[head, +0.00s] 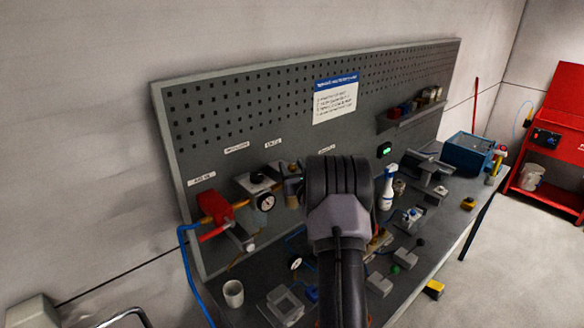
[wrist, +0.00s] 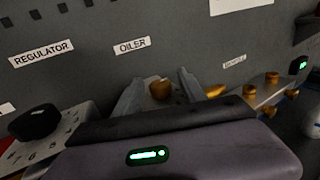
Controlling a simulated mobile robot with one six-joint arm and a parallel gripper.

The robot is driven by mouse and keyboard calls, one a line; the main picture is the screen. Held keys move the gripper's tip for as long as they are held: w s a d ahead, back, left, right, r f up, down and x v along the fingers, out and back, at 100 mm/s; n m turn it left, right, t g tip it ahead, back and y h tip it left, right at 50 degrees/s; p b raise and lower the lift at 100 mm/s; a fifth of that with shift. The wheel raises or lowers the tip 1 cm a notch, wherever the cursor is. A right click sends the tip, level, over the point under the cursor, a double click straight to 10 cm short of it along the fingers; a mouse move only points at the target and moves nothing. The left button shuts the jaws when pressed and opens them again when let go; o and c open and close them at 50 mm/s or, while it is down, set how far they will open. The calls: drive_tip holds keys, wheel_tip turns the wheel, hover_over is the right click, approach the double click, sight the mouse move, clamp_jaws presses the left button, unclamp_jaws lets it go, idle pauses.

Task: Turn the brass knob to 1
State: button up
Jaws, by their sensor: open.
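In the wrist view the brass knob (wrist: 160,90) shows under the OILER label, between the two grey fingers of my gripper (wrist: 158,92). The fingers are open, one on each side of the knob; I cannot tell if either touches it. The knob's lower part and any scale around it are hidden by the gripper body, so its setting cannot be read. In the head view my arm covers the gripper. A brass-coloured fitting (head: 292,186) shows just left of the arm, against the pegboard.
A black regulator knob (wrist: 36,122) on a numbered plate stands left of my gripper. Several brass fittings (wrist: 272,78) stand close on its right. Small parts crowd the bench.

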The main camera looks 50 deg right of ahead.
drive_tip(key=shift+c, duration=0.2)
clamp_jaws()
drive_tip(key=shift+y, duration=0.3)
drive_tip(key=n+t+y+b, duration=0.2)
drive_tip(key=n+y, duration=0.1)
drive_tip(key=y, duration=0.2)
drive_tip(key=shift+d+f+n, duration=0.1)
drive_tip(key=shift+n, duration=0.3)
drive_tip(key=shift+n+y+b, duration=1.1)
drive_tip(key=shift+n+y, duration=0.8)
drive_tip(key=shift+y, duration=1.4)
drive_tip(key=shift+o, duration=0.2)
unclamp_jaws()
